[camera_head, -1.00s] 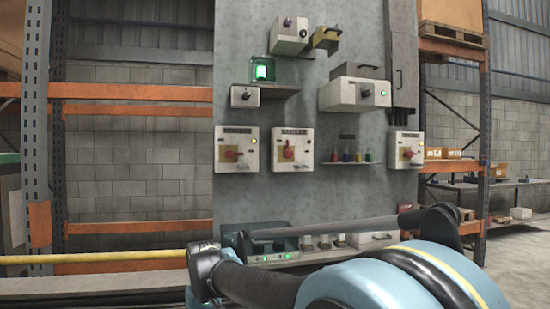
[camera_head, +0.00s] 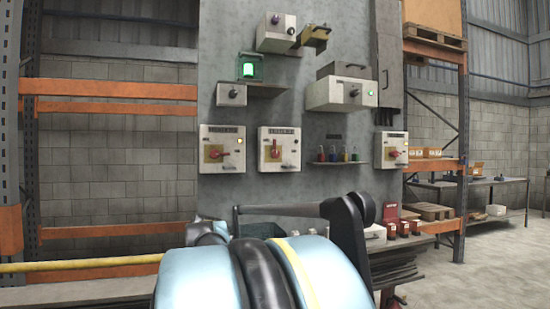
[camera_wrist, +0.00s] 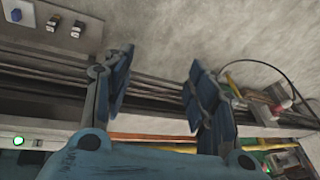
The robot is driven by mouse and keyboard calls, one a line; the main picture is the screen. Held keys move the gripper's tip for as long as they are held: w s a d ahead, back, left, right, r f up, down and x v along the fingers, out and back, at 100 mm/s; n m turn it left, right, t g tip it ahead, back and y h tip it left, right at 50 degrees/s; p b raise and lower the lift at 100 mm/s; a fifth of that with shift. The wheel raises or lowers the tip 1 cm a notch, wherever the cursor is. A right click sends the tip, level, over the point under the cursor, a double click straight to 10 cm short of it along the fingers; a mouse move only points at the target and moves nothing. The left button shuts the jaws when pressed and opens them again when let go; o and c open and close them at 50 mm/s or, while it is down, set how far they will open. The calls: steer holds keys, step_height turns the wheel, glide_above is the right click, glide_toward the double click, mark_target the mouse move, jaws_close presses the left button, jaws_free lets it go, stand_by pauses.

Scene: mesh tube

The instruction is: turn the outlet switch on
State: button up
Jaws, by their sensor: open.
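Three white switch boxes with red handles hang on the grey panel in the head view: a left one (camera_head: 222,140), a middle one (camera_head: 279,140) and a right one (camera_head: 391,141). Their labels are too small to read, so I cannot tell which is the outlet switch. The left handle points sideways and the middle one looks near upright. The left box has a lit amber lamp. In the wrist view my gripper (camera_wrist: 158,78) is open, its two fingers apart with nothing between them. None of the three boxes is clearly recognisable there.
Other boxes with knobs (camera_head: 232,93) and a green-lit unit (camera_head: 249,68) are higher on the panel. A small shelf (camera_head: 337,163) holds coloured bottles. Orange racking (camera_head: 110,88) stands at the left. Dark cables (camera_wrist: 150,84) run behind the fingers in the wrist view. Open floor shows at the right.

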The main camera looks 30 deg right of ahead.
steer(key=w+d+r+m+t+y, duration=0.15)
steer(key=w+d+r+t, duration=0.35)
steer(key=w+r, duration=0.6)
steer(key=m+t+h, duration=0.4)
steer(key=t+h, duration=0.4)
steer(key=t, duration=0.1)
glide_toward(277, 154)
steer(key=x, duration=1.1)
steer(key=shift+w, duration=0.15)
steer(key=c, duration=1)
